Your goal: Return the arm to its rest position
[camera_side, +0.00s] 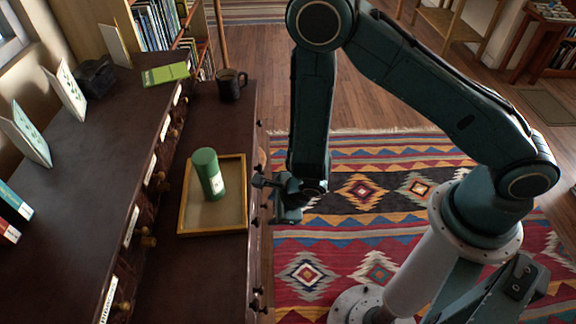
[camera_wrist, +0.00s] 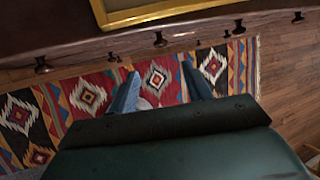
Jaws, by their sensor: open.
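My gripper (camera_side: 272,197) hangs at the front edge of the dark wooden cabinet in the side view, just right of a tray (camera_side: 184,213). In the wrist view my gripper (camera_wrist: 160,84) shows two bluish fingers spread apart with nothing between them, only the rug beyond. A green cylindrical canister (camera_side: 208,174) with a pale label stands in the yellow-rimmed tray, apart from the gripper. The tray's yellow rim also shows at the top of the wrist view (camera_wrist: 150,14); the canister is out of that view.
A dark mug (camera_side: 231,85) stands on the lower ledge behind the tray. A green book (camera_side: 166,74) and upright cards (camera_side: 66,91) are on the upper top. Small drawer knobs (camera_wrist: 160,40) line the cabinet front. A patterned rug (camera_side: 350,215) covers the open floor.

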